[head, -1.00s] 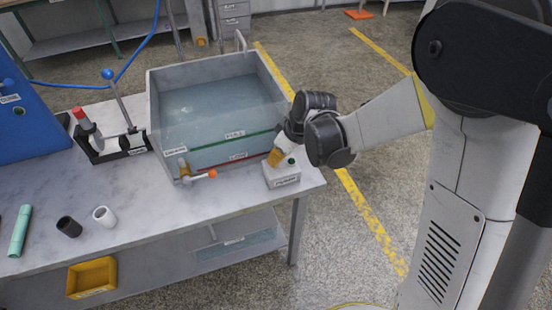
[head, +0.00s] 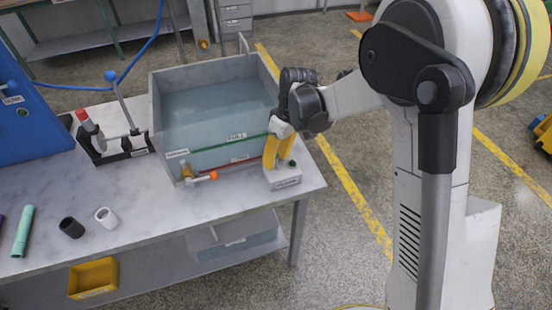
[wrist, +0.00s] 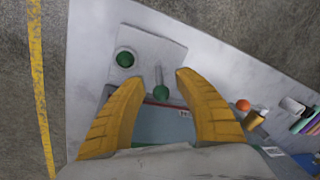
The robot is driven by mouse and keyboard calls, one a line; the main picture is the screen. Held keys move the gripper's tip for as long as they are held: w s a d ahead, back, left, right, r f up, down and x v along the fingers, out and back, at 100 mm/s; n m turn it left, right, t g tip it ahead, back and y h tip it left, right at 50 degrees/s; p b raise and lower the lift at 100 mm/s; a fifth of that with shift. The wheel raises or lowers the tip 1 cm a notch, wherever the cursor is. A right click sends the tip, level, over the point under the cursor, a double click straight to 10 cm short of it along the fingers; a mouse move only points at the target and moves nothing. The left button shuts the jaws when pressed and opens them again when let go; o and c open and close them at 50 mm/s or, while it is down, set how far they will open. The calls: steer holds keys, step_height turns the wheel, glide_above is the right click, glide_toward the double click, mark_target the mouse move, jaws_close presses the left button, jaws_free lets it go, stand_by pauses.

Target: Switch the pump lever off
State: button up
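The white pump box (head: 287,179) stands at the right front corner of the table in the head view. In the wrist view, the box (wrist: 150,48) carries a round green button (wrist: 124,58) and a short lever with a green knob (wrist: 161,92). My gripper (head: 279,162) is above the box, its yellow fingers pointing down. In the wrist view, my gripper (wrist: 159,78) is open and empty, with the lever knob between its fingers and a gap on each side. Contact is not visible. The fingers hide the lever in the head view.
The water tank (head: 157,115) stands behind and left of the box. A red-handled clamp device (head: 86,125), a black ring (head: 70,228), a white ring (head: 106,217) and a green tube (head: 22,232) are farther left.

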steer(key=v, duration=1.2)
stand_by(0.3)
steer(key=s+d+r+m+t, duration=0.45)
steer(key=s+d+r, duration=0.25)
steer(key=s, duration=0.3)
steer(key=s+d+f+m+t+h, duration=0.2)
steer(key=s+d+m, duration=0.3)
steer(key=s, duration=0.5)
steer(key=shift+d+t, duration=0.7)
steer(key=shift+t, duration=0.15)
